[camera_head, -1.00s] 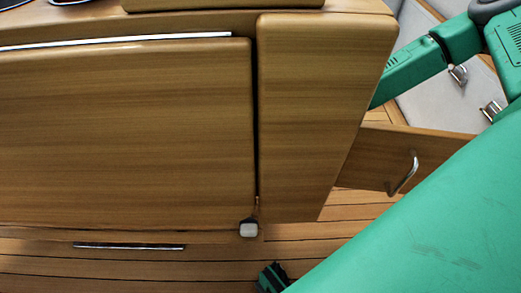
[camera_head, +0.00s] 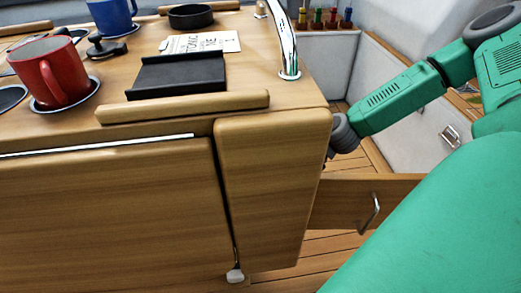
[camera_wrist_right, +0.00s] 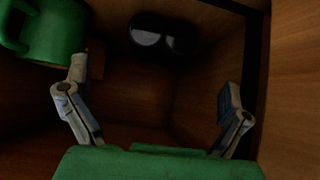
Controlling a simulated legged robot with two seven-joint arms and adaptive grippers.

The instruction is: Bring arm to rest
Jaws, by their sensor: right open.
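My right arm (camera_head: 400,100) comes in from the upper right of the head view. Its wrist is at the right end of the wooden table, and its gripper is hidden behind that end. In the right wrist view my right gripper (camera_wrist_right: 153,88) is open, its two fingers wide apart with nothing between them. It is over or in a dim wooden compartment (camera_wrist_right: 200,85). A green mug (camera_wrist_right: 45,30) is close by the left finger in that picture. A dark object with two pale round ends (camera_wrist_right: 163,36) lies deeper in. My left gripper is not in view.
An open drawer (camera_head: 335,202) with a metal handle (camera_head: 370,213) juts out right of the table. The tabletop holds a red mug (camera_head: 52,72), a blue mug (camera_head: 111,15), a black tray (camera_head: 178,74) and a chrome rail (camera_head: 284,40). Several coloured items stand behind.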

